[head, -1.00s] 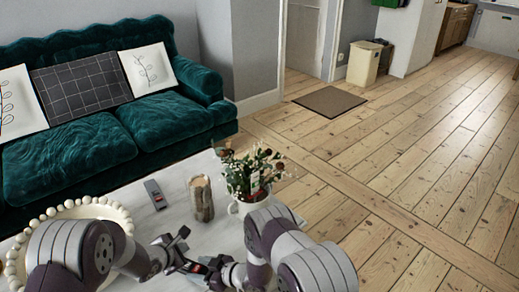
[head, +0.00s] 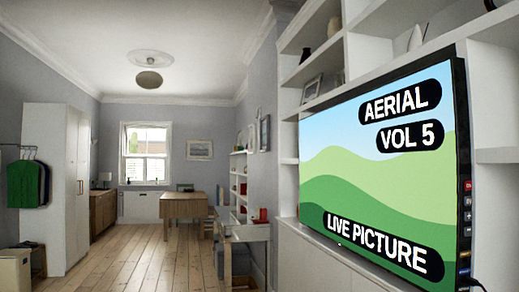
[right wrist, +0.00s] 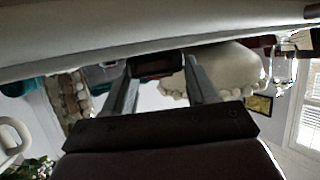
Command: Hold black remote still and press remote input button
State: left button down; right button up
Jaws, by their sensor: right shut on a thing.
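In the right wrist view my right gripper (right wrist: 160,78) is shut on a dark block with reddish edges, which I take to be the black remote (right wrist: 155,65). Only one end of it shows between the two fingers, and its buttons cannot be made out. My left gripper cannot be made out in either present view. In the head view a television (head: 385,175) on the right is lit and reads "AERIAL", "VOL 5" and "LIVE PICTURE" over green hills.
In the right wrist view a pale tray with a beaded rim (right wrist: 228,60) lies beyond the fingers, and leaves (right wrist: 28,170) show at the lower left. In the head view white shelves (head: 350,50) surround the television, and open floorboards (head: 150,255) run towards a window (head: 146,153).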

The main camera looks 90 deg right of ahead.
dwell(0.4)
jog(key=o, duration=1.2)
